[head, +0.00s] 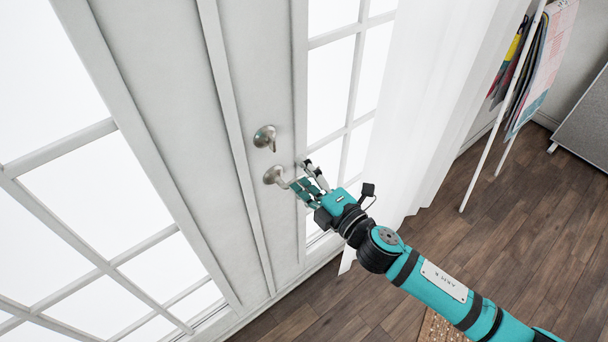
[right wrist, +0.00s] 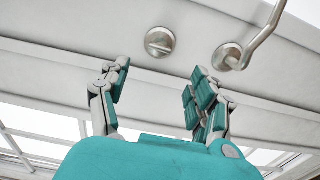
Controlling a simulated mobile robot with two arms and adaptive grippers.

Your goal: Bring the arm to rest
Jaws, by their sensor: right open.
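My right arm (head: 430,280), teal and black, reaches in from the lower right to the white glazed double door. Its gripper (head: 305,176) is open beside the metal lever handle (head: 274,175), overlapping its end in the head view; contact cannot be told there. In the right wrist view the teal-padded fingers of the gripper (right wrist: 160,92) are spread with nothing between them. The lever handle (right wrist: 228,56) is beyond the right fingers, and the round thumb-turn lock (right wrist: 160,42) is ahead of the gap. The lock (head: 265,138) is above the handle in the head view. My left gripper is out of view.
The white door (head: 180,110) looks closed. A white curtain (head: 420,110) hangs right of it. The wooden floor (head: 500,220) is mostly clear, with a tan mat (head: 435,328) below the arm.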

